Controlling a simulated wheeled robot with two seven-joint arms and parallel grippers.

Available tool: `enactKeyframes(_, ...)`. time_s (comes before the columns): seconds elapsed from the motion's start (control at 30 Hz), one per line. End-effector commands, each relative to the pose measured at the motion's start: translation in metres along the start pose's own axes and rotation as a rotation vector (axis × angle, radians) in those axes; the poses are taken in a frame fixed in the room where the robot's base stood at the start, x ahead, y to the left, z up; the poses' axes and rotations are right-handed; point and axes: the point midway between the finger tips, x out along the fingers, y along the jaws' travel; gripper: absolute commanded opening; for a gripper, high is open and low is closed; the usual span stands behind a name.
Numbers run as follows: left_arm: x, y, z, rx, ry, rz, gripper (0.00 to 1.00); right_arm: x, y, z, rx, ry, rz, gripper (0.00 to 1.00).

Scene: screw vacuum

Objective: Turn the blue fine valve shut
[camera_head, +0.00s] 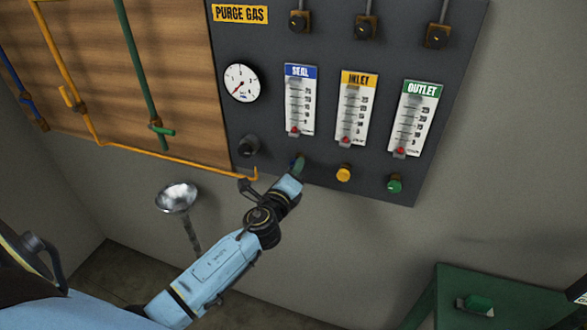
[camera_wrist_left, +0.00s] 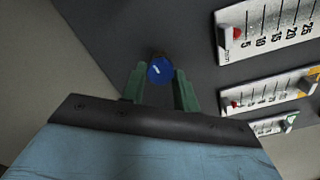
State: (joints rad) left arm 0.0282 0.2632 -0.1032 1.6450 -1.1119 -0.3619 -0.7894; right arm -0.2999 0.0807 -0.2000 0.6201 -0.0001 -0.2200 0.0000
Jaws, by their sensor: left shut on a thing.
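The blue fine valve (camera_wrist_left: 160,70) is a small round knob with a white pointer mark, on the dark panel under the blue SEAL flow meter (camera_head: 300,98). My left gripper (camera_head: 298,164) reaches up to it and mostly hides it in the head view. In the left wrist view, the green fingers of my left gripper (camera_wrist_left: 160,88) stand on either side of the knob, shut on it. The white mark slants across the knob face. The red float (camera_head: 294,131) of the SEAL meter sits near the bottom of its scale. My right gripper is not in view.
The yellow valve knob (camera_head: 343,174) and green valve knob (camera_head: 394,184) sit to the right on the same panel (camera_head: 250,35). A black knob (camera_head: 249,146) and an orange pipe (camera_head: 205,175) lie close on the left. A metal funnel (camera_head: 177,196) stands below. A green table (camera_head: 515,292) is at lower right.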

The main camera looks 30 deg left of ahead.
Motion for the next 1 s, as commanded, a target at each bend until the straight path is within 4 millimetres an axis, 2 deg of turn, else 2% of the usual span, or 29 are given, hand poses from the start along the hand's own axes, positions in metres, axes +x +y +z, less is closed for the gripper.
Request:
enactKeyframes(0.4, -0.0001, 0.0002, -0.0003, 0.193, 0.001, 0.0, 0.07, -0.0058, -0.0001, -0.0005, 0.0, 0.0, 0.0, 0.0)
enactKeyframes(0.97, -0.0002, 0.0007, -0.0005, 0.221, 0.001, 0.0, 0.07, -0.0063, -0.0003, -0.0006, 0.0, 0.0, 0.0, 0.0)
enactKeyframes(1.0, -0.0002, 0.0007, -0.0005, 0.221, 0.001, 0.0, 0.34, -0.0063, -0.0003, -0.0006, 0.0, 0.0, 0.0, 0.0)
